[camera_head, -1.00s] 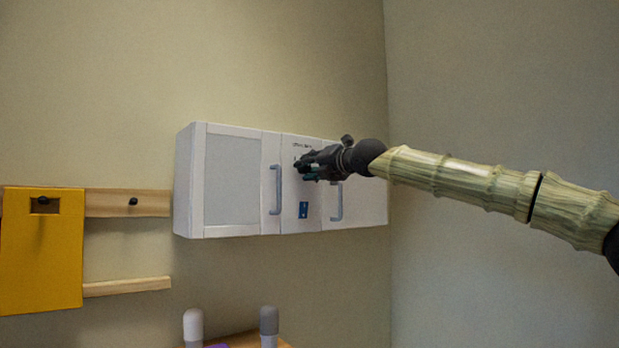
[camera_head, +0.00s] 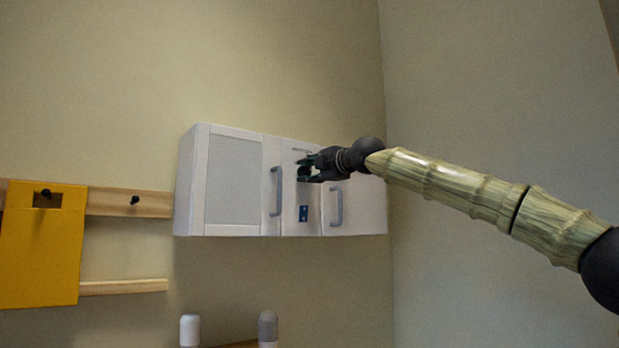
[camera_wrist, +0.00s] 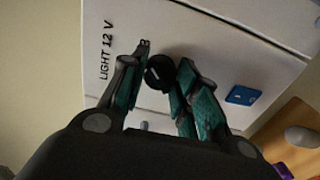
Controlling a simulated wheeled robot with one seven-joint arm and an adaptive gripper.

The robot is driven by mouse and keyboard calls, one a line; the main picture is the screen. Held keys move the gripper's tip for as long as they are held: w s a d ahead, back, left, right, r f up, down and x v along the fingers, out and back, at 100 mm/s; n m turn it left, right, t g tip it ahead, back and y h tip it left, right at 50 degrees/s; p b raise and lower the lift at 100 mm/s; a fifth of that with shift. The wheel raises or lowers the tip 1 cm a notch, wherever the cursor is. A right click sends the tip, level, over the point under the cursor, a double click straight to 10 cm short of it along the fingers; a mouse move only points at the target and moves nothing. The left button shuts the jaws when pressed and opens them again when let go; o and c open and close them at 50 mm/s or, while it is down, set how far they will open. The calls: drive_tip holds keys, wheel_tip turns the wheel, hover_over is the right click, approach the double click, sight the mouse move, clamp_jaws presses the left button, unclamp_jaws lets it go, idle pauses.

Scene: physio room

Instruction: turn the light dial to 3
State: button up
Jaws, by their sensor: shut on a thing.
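The light dial (camera_wrist: 160,72) is a small round black knob with a pale mark, on the white panel between the cabinet doors. A "LIGHT 12 V" label (camera_wrist: 107,51) is printed on the panel near it. My gripper (camera_wrist: 163,67) is shut on the dial, with a green-padded finger on either side of it; it also shows at the panel in the head view (camera_head: 305,169). No scale numbers can be read, so I cannot tell the dial's setting. In the head view the fingers mostly hide the dial.
A blue switch (camera_head: 303,213) sits lower on the panel. Grey door handles (camera_head: 276,191) and (camera_head: 336,206) stick out on either side. A yellow board (camera_head: 42,250) hangs on a wooden rail (camera_head: 150,203) at left. Two rounded posts (camera_head: 190,329) stand below the cabinet.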

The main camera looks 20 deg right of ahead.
idle(0.4)
drive_tip(key=o, duration=1)
drive_tip(key=shift+d, duration=0.15)
drive_tip(key=shift+o, duration=0.2)
drive_tip(key=shift+s, duration=0.1)
drive_tip(key=shift+s, duration=0.2)
drive_tip(key=v, duration=1.1)
drive_tip(key=shift+d, duration=0.2)
drive_tip(key=shift+s, duration=0.15)
